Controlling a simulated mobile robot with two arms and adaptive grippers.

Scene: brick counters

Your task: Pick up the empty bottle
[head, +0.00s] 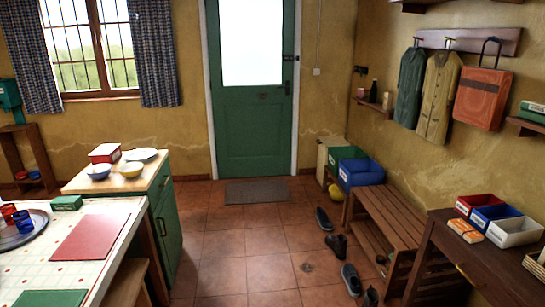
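A dark bottle-like object (373,91) stands upright on a small wall shelf (370,106) to the right of the green door. Another slim dark object (386,100) stands beside it. Both are small in the view, and I cannot tell whether either one is an empty bottle. Neither of my grippers shows in the head view.
A white-topped table (125,213) and a green cabinet (163,190) stand at left. A wooden bench (395,215) with shoes (337,245) before it and a dark desk (470,262) line the right.

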